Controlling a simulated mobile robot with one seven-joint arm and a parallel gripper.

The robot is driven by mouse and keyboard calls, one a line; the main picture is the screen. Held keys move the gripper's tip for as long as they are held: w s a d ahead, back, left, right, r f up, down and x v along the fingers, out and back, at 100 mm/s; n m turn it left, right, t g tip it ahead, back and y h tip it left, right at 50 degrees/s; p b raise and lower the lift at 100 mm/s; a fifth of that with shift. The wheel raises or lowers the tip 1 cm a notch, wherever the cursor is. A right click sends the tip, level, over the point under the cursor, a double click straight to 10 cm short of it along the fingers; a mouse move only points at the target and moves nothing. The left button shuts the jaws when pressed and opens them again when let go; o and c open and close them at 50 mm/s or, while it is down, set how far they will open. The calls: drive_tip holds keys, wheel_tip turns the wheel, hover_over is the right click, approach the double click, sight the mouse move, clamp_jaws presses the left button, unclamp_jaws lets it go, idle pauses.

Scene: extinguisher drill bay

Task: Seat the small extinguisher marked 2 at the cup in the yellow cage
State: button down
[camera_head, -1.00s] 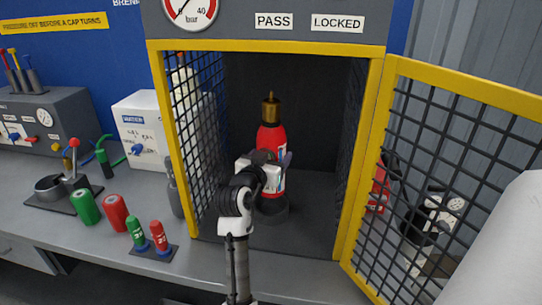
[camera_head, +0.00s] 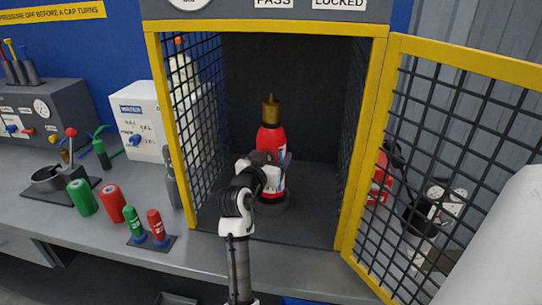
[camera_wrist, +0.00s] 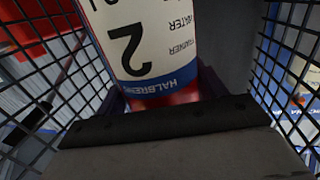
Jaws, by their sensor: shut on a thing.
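The small red extinguisher (camera_head: 270,141) with a brass top stands upright inside the yellow cage (camera_head: 155,110). In the wrist view its white label (camera_wrist: 150,40) shows a black 2. The dark round cup (camera_head: 272,204) is under the extinguisher on the cage floor. My gripper hides part of the join, so I cannot tell whether the base is fully down in the cup.
The mesh cage door (camera_head: 440,150) stands open on the right. Mesh side walls (camera_head: 200,110) flank my arm closely. On the bench at left are green (camera_head: 82,197) and red (camera_head: 113,203) cylinders, small bottles on a plate (camera_head: 152,243), and a white water box (camera_head: 140,125).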

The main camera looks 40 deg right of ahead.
drive_tip(key=shift+f+b, duration=1.75)
drive_tip(key=shift+f, duration=0.45)
drive_tip(key=shift+c, duration=0.6)
unclamp_jaws()
drive_tip(key=shift+s, duration=0.1)
drive_tip(key=shift+o, duration=0.2)
drive_tip(key=shift+f, duration=0.6)
drive_tip(key=b+v, duration=0.3)
drive_tip(key=v, duration=1.1)
drive_tip(key=shift+r+b, duration=0.3)
drive_tip(key=shift+b, duration=0.05)
